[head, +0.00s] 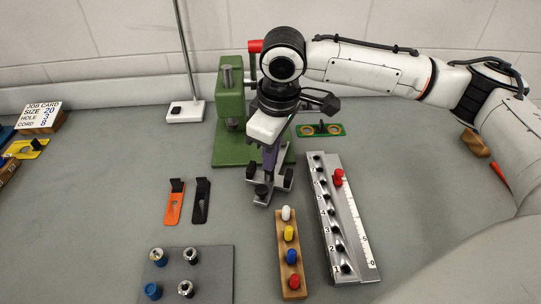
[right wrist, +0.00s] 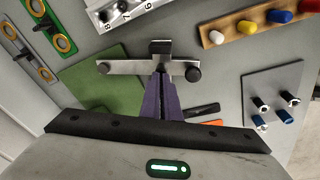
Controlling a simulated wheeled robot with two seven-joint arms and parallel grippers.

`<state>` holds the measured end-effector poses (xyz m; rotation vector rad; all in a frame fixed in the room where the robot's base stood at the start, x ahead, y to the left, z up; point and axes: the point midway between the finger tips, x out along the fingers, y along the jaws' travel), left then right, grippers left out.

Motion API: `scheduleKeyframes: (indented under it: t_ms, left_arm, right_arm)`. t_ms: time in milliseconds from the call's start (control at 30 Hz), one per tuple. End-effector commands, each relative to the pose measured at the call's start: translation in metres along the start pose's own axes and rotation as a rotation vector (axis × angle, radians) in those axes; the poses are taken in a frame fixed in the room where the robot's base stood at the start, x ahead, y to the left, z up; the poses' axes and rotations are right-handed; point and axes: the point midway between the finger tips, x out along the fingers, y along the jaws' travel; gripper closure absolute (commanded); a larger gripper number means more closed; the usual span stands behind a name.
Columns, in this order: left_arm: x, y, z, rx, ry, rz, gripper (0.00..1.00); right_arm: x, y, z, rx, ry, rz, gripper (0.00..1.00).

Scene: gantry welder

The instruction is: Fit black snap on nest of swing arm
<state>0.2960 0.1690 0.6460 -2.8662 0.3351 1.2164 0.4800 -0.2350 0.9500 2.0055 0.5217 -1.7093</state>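The black snap (head: 201,201) lies flat on the table beside an orange snap (head: 174,202). In the right wrist view the black snap (right wrist: 203,110) shows partly behind my fingers. The silver swing arm (head: 262,190), a cross-shaped bar with black knobs, is at the front of the green press (head: 228,101). The swing arm (right wrist: 132,68) is also in the right wrist view, just beyond the fingertips. My right gripper (head: 267,168) points down with its purple fingers (right wrist: 161,78) together, apparently on the swing arm's stem; the contact is partly hidden. My left gripper is out of view.
A wooden strip (head: 281,265) with coloured pegs and a numbered metal rail (head: 350,230) stand to the right. A grey plate (head: 215,262) with several studs is at the front. A green plate with rings (head: 331,130) lies behind. The table's left middle is clear.

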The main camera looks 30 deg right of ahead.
Motion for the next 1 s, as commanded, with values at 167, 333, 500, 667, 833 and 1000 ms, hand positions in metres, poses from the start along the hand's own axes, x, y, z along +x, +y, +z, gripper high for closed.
scheduleKeyframes:
  t_ms: [167,333,500,667,833,1000]
  left_arm:
    - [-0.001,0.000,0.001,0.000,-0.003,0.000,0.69]
    - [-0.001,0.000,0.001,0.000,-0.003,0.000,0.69]
    - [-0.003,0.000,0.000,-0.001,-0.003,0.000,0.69]
    - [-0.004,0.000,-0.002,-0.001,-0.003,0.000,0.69]
    - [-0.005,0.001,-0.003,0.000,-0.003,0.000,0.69]
    - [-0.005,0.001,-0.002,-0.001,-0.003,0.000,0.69]
  right_arm:
    - [0.000,0.000,0.000,0.000,0.000,0.000,1.00]
    - [0.001,0.000,0.000,0.000,0.000,0.000,1.00]
    - [0.003,0.000,0.000,0.000,0.000,0.000,1.00]
    - [0.007,-0.001,0.001,0.000,0.000,-0.001,1.00]
    - [0.011,-0.001,0.002,0.000,-0.001,0.000,0.96]
    - [0.011,-0.001,0.002,0.000,-0.001,0.000,0.76]
